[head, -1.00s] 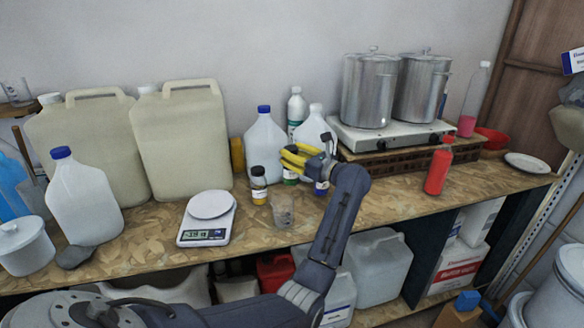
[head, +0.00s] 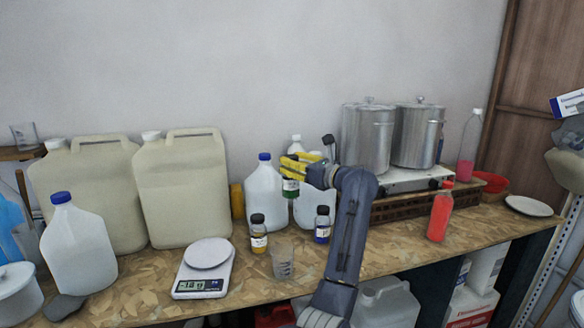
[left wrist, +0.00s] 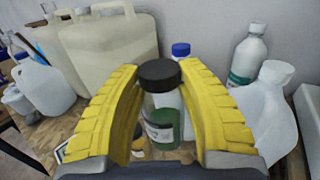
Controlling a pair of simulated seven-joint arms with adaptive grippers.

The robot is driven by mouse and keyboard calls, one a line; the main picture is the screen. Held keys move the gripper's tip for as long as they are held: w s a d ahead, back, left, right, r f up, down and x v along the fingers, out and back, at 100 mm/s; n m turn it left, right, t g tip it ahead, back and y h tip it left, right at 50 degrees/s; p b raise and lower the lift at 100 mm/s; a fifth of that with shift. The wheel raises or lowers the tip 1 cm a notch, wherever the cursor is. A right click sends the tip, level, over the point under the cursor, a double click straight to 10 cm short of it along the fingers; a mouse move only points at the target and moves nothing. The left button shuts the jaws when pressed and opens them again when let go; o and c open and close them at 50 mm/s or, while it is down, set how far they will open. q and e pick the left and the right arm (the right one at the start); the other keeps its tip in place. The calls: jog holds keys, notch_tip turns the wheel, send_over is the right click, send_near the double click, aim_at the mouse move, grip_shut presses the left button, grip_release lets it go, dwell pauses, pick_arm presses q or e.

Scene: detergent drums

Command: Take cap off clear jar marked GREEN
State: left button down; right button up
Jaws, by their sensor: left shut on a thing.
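The clear jar with a green label (head: 290,188) is held up above the bench by my left gripper (head: 298,164), whose yellow fingers are shut on it. In the left wrist view the jar (left wrist: 163,128) stands between the two fingers (left wrist: 160,105), with its black cap (left wrist: 160,73) on and facing up. In the head view the fingers hide the cap. My right gripper is in neither view now.
A yellow-labelled jar (head: 258,238) and a blue-labelled jar (head: 322,228) stand on the bench below, beside a clear beaker (head: 283,262). A scale (head: 203,280) is to the left, a red bottle (head: 440,215) to the right. White jugs (head: 265,195) stand close behind.

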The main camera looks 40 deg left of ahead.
pick_arm(q)
jog(key=c, duration=1.6)
grip_release()
grip_shut()
